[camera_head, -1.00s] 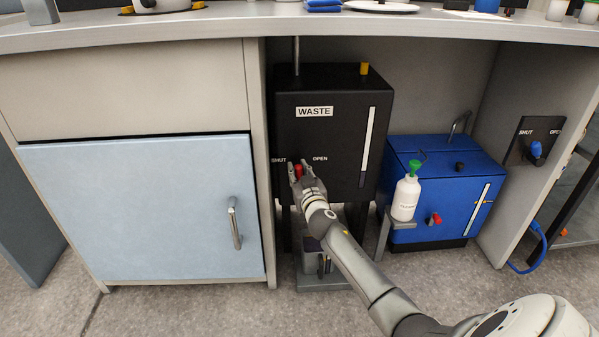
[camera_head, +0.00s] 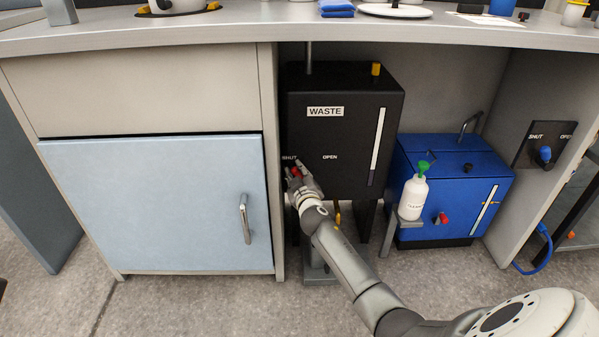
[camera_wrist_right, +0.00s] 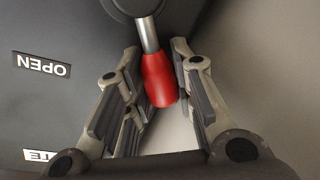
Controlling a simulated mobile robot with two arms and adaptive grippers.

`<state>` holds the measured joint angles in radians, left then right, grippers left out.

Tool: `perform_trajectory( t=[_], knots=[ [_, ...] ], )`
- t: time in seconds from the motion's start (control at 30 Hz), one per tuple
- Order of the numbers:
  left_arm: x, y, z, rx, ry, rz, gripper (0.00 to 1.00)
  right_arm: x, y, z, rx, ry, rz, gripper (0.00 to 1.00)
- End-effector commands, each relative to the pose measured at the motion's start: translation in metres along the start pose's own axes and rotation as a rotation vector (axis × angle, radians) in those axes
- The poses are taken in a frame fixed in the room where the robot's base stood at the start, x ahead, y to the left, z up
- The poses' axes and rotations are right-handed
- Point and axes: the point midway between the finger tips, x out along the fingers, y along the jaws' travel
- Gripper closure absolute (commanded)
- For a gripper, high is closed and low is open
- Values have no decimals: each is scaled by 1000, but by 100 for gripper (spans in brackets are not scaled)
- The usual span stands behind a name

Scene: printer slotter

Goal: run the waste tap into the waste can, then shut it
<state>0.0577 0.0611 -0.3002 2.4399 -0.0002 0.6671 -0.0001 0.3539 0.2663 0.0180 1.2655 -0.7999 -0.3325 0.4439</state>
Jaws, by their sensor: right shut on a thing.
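The black waste tank (camera_head: 345,155) stands under the bench, with SHUT and OPEN marks on its front. My right gripper (camera_head: 298,178) is at the red tap handle (camera_head: 296,171), close to the SHUT mark. The right wrist view shows the red handle (camera_wrist_right: 158,80) between the two fingers of my right gripper (camera_wrist_right: 160,100), which is shut on it. The waste can cannot be made out clearly; my right arm covers most of the space below the tank. My left gripper is out of view.
A blue tank (camera_head: 450,190) with a red tap stands to the right, and a white bottle (camera_head: 412,198) with a green top is in front of it. A light-blue cabinet door (camera_head: 160,200) is at the left. A SHUT/OPEN panel (camera_head: 541,145) is at the far right.

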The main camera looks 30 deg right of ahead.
Motion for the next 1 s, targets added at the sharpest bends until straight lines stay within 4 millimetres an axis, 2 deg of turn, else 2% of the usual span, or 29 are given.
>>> perform_trajectory(
  t=[0.43, 0.47, 0.6, 1.0],
  knots=[
    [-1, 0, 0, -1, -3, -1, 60, 0, -2, 1, -14, -3, -2, 100],
    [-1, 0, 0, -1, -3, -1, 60, 0, -2, 1, -15, -3, -2, 73],
    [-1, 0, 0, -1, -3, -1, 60, 0, -2, 1, -13, -3, -2, 55],
    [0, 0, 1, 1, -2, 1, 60, -3, -1, 0, -11, -2, 0, 54]
  ],
)
